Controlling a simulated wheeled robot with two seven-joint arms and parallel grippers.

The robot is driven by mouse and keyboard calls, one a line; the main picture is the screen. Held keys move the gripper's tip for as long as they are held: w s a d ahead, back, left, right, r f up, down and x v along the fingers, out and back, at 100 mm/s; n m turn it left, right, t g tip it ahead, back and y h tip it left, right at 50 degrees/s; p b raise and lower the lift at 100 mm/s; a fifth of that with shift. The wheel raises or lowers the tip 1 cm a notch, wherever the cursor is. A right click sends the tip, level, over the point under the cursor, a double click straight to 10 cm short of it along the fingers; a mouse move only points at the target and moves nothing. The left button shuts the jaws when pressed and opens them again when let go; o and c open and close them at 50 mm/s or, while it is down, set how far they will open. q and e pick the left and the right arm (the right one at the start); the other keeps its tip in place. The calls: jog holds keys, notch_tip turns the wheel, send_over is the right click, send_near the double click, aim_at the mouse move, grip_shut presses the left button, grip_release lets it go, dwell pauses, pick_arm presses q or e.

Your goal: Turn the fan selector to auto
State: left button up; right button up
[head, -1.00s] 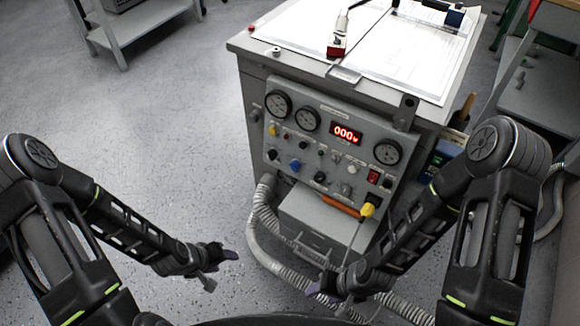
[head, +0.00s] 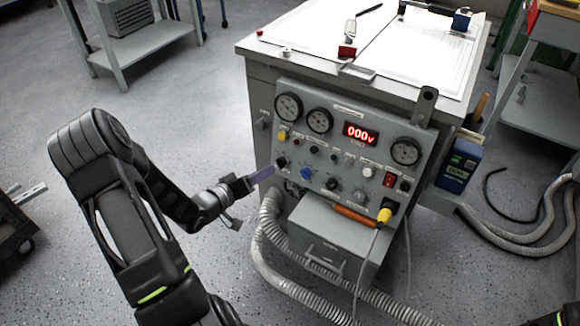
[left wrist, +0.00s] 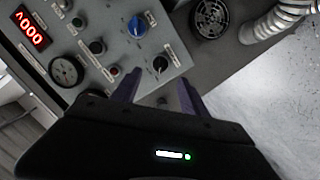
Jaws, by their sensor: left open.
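The grey control panel (head: 345,150) on the cabinet front carries several knobs; their labels are too small to read, so I cannot tell which is the fan selector. A black knob (head: 281,162) is at the panel's lower left, with a blue knob (head: 306,173) to its right and another black knob (head: 331,184) beyond. My left gripper (head: 262,176) is open and empty, just left of the first black knob. In the left wrist view that black knob (left wrist: 160,63) lies ahead between the fingertips (left wrist: 159,84), apart from them. My right gripper is out of view.
A yellow plug (head: 384,215) with a cable hangs at the panel's lower right. A grey box (head: 335,232) sticks out below the panel, and a ribbed hose (head: 268,235) loops beside it.

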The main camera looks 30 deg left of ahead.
aim_at(278, 165)
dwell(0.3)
pick_arm(q)
jog(key=shift+b+x, duration=0.7)
jog(key=shift+x, duration=3.25)
jog(key=shift+s+f, duration=0.1)
jog(key=shift+c, duration=0.2)
grip_shut()
